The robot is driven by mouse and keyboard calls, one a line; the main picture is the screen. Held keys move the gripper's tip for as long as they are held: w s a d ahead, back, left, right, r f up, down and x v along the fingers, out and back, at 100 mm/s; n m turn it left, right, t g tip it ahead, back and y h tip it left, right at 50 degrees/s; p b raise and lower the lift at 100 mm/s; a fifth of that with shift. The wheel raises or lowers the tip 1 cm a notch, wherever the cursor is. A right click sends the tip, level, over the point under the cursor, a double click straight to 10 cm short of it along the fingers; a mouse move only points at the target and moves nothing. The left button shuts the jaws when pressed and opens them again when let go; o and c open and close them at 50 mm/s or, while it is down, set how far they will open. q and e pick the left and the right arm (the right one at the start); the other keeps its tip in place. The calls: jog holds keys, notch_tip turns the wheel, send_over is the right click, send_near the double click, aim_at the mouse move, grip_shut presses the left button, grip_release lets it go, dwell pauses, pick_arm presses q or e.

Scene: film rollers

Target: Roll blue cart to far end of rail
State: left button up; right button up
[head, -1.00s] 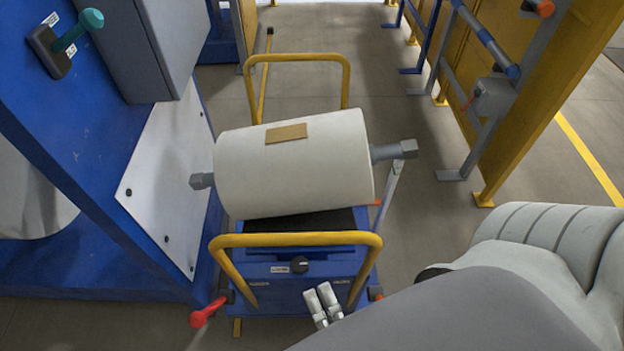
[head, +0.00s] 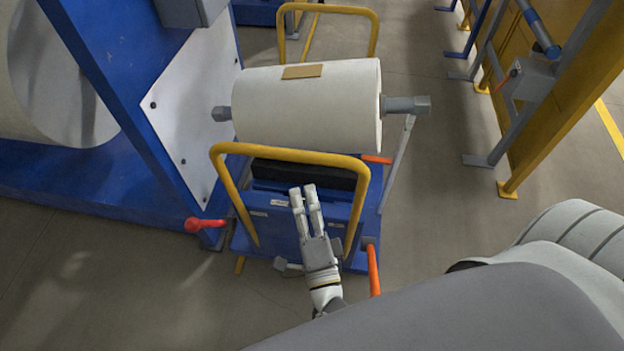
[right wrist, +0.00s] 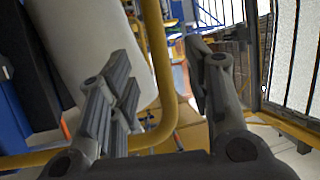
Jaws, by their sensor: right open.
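The blue cart (head: 275,215) stands in the middle of the head view with a yellow push handle (head: 290,155) at its near end. It carries a large white roll (head: 308,110) with grey shaft ends. My right gripper (head: 305,190) is open in front of the cart's near face, below the handle's top bar. In the right wrist view, the yellow handle (right wrist: 160,75) shows between the two fingers; I cannot tell whether they touch it. My left gripper is out of view.
A blue machine frame with a white plate (head: 185,115) stands close on the left. A red-knobbed lever (head: 205,225) and an orange lever (head: 374,270) flank the cart's near end. A yellow panel structure (head: 560,110) stands on the right. Grey floor lies between it and the cart.

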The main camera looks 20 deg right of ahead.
aim_at(287, 159)
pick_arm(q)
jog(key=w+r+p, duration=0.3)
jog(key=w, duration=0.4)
pick_arm(e)
jog(key=x, duration=1.2)
jog(key=shift+w+a+f, duration=0.2)
jog(key=shift+a+f, duration=0.05)
jog(key=c, duration=0.3)
jog(key=shift+c, duration=1.3)
grip_shut()
jog(key=shift+s+a+f, duration=0.1)
jog(key=shift+s, duration=0.05)
jog(key=shift+s+a+f, duration=0.3)
jog(key=shift+s+a, duration=0.1)
jog(key=shift+s+a+r, duration=0.1)
jog(key=shift+s+a, duration=0.1)
jog(key=shift+s, duration=0.2)
jog(key=shift+o, duration=1.3)
grip_release()
jog(key=shift+o, duration=1.1)
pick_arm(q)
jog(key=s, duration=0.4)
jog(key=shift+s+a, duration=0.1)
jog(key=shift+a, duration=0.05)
pick_arm(e)
jog(key=shift+o, duration=0.4)
jog(key=shift+s+r, duration=0.1)
jog(key=shift+r, duration=0.15)
